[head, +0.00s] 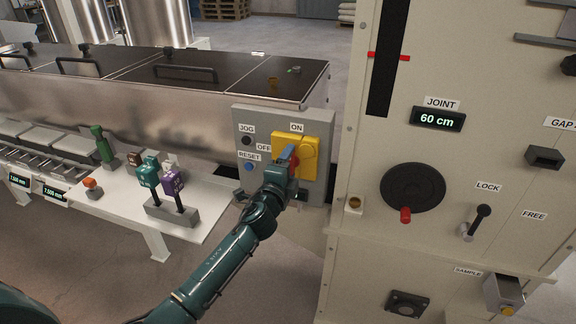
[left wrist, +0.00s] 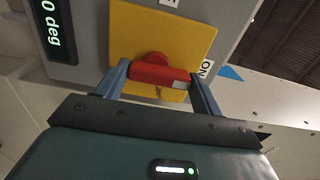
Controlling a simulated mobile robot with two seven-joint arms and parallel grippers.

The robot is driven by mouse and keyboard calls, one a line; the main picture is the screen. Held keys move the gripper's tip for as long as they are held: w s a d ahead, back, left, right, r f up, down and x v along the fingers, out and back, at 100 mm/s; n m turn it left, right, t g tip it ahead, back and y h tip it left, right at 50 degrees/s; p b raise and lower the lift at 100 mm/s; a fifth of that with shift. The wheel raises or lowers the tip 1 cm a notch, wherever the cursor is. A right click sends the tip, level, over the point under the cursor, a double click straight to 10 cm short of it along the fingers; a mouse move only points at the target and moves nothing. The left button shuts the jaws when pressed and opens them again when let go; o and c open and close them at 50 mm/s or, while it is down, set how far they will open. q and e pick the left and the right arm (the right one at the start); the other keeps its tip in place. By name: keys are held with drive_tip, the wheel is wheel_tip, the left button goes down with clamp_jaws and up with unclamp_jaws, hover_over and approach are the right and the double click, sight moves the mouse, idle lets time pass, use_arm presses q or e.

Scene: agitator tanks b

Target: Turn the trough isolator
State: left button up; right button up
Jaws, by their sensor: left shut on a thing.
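The trough isolator is a yellow plate (head: 308,147) with a red handle (head: 294,164), on a grey panel at the end of the steel trough. Labels ON and OFF stand above it and to its left. In the left wrist view the red handle (left wrist: 160,75) lies crosswise before the yellow plate (left wrist: 190,35). My left gripper (head: 287,158) is at the handle. Its two blue-grey fingers (left wrist: 160,80) are shut on the red handle, one at each side. In the head view the gripper hides part of the handle. My right gripper is not in view.
The grey panel also bears a black JOG button (head: 247,140) and a blue RESET button (head: 249,167). A display (left wrist: 48,22) reads "0 deg", perhaps cut off. A tall beige cabinet (head: 345,140) stands close on the right. A white bench (head: 205,215) with levers is on the left.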

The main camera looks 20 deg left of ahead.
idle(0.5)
use_arm(q)
drive_tip(key=o, duration=1)
drive_tip(key=s, duration=1.3)
drive_tip(key=shift+a, duration=0.2)
drive_tip(key=shift+s, duration=0.1)
drive_tip(key=s+d+f+n+g+h+p, duration=0.1)
drive_tip(key=s+d+f+n+g, duration=0.1)
drive_tip(key=s+f+n, duration=0.5)
drive_tip(key=s+d+f+n+g+h+p, duration=0.1)
drive_tip(key=s+f+n+g, duration=0.4)
drive_tip(key=s, duration=0.9)
wheel_tip(320, 180, down, 4)
drive_tip(key=d+n, duration=0.1)
drive_tip(key=n, duration=0.2)
drive_tip(key=shift+s+h, duration=0.3)
drive_tip(key=shift+h, duration=0.1)
